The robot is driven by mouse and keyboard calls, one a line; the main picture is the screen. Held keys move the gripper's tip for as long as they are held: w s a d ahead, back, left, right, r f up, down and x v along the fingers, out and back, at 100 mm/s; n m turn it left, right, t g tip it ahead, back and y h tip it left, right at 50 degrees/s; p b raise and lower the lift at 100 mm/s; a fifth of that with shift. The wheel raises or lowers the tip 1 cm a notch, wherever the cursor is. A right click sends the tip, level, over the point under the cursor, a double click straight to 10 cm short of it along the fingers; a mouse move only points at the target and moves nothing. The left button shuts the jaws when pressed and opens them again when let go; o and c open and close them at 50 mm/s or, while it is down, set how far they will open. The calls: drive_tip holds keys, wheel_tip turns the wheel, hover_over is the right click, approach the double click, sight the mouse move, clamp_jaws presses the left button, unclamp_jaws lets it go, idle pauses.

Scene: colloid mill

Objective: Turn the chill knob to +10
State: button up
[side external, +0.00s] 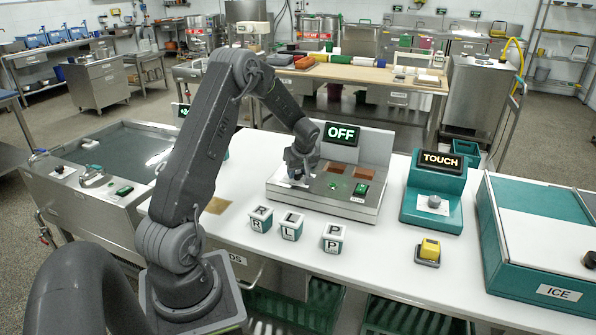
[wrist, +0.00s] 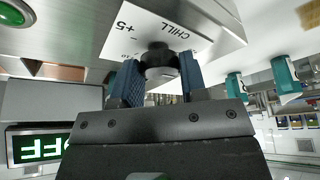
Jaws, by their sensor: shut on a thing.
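My gripper (side external: 298,172) reaches down onto the left end of the steel machine (side external: 325,207), which carries a display (side external: 341,133) reading OFF. In the wrist view my gripper (wrist: 158,78) has its two blue-grey fingers on either side of the dark round chill knob (wrist: 158,55), shut on it. The knob stands on a white label (wrist: 185,38) reading CHILL, with +5 and a minus sign showing upside down.
A green button (side external: 361,190) and brown plates are on the same machine. Several lettered cubes (side external: 291,226) stand in front.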

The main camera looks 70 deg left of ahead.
drive_tip(key=shift+m, duration=0.3)
drive_tip(key=m+t, duration=0.1)
drive_tip(key=m, duration=0.1)
drive_tip(key=m+t, duration=0.1)
drive_tip(key=m, duration=0.2)
drive_tip(key=shift+s+h, duration=0.2)
drive_tip(key=shift+h, duration=0.1)
drive_tip(key=m+t, duration=0.1)
drive_tip(key=m, duration=0.2)
drive_tip(key=m+h, duration=0.1)
drive_tip(key=m, duration=0.2)
drive_tip(key=shift+s+a+t+h, duration=0.1)
drive_tip(key=shift+s+t+h, duration=0.05)
drive_tip(key=shift+t+h, duration=0.2)
drive_tip(key=m+h, duration=0.1)
drive_tip(key=m, duration=0.2)
drive_tip(key=m+h, duration=0.1)
drive_tip(key=m, duration=0.2)
drive_tip(key=shift+a+t, duration=0.2)
drive_tip(key=shift+t, duration=0.15)
drive_tip(key=m+h, duration=0.1)
drive_tip(key=m, duration=0.2)
drive_tip(key=m+h, duration=0.1)
drive_tip(key=m, duration=0.2)
drive_tip(key=shift+a+f, duration=0.1)
drive_tip(key=shift+a, duration=0.05)
drive_tip(key=o, duration=0.9)
